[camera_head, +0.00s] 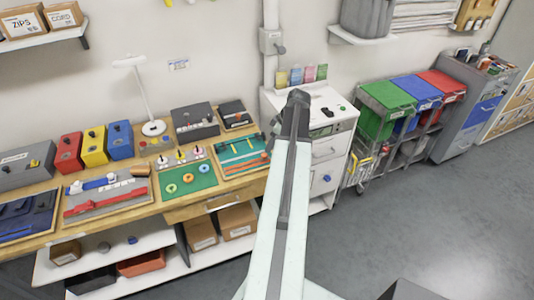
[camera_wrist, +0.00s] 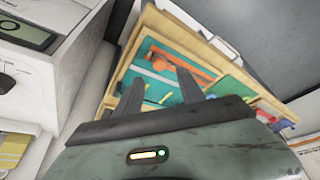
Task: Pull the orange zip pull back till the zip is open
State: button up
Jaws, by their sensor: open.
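A teal board (camera_head: 240,146) lies at the right end of the wooden workbench, with yellow strips and a small orange piece (camera_head: 264,156) at its right edge. In the wrist view the teal board (camera_wrist: 148,72) carries a long orange piece (camera_wrist: 180,61), a grey bar and yellow strips. I cannot tell which orange part is the zip pull, or how far the zip is open. My gripper (camera_wrist: 160,84) is open and empty, its two dark fingers apart in front of the board, not visibly touching it. My arm rises right of the bench in the head view.
A grey board with a red strip (camera_head: 105,201) and a green mat with rings (camera_head: 187,181) lie further left on the bench. A white cabinet (camera_head: 322,150) stands beside the bench's right end. Green, blue and red bins stand further right. The floor at right is clear.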

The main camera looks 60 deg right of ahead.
aim_at(265, 155)
jog(key=b+x, duration=0.5)
jog(key=x, duration=0.1)
jog(key=shift+f, duration=0.3)
jog(key=shift+w+f+b, duration=0.2)
jog(key=shift+f+b, duration=0.1)
jog(key=shift+b, duration=0.2)
jog(key=shift+r, duration=0.1)
grip_shut()
dwell(0.4)
